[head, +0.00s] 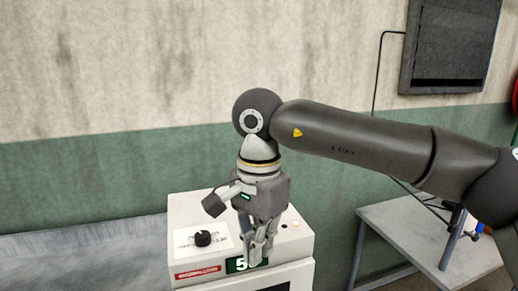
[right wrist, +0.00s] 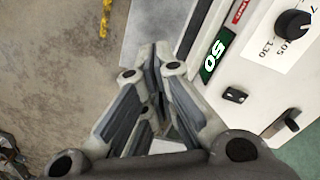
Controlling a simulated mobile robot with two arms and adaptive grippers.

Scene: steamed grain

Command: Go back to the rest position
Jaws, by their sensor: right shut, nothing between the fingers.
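My right gripper (head: 262,252) points down in front of the top of a white machine (head: 190,212) in the head view. Its fingers are shut with nothing between them. In the right wrist view the gripper fingers (right wrist: 155,65) come together beside the machine's front panel (right wrist: 262,70). The panel has a black knob (right wrist: 292,24) and a green display (right wrist: 216,50) reading 50. In the head view the fingers partly cover the display. My left gripper is in neither view.
A grey table surface (head: 90,250) lies left of the machine. A light table (head: 430,235) stands at the right. A dark box (head: 450,45) hangs on the wall. Bare floor (right wrist: 60,80) and a yellow chain (right wrist: 104,18) show in the right wrist view.

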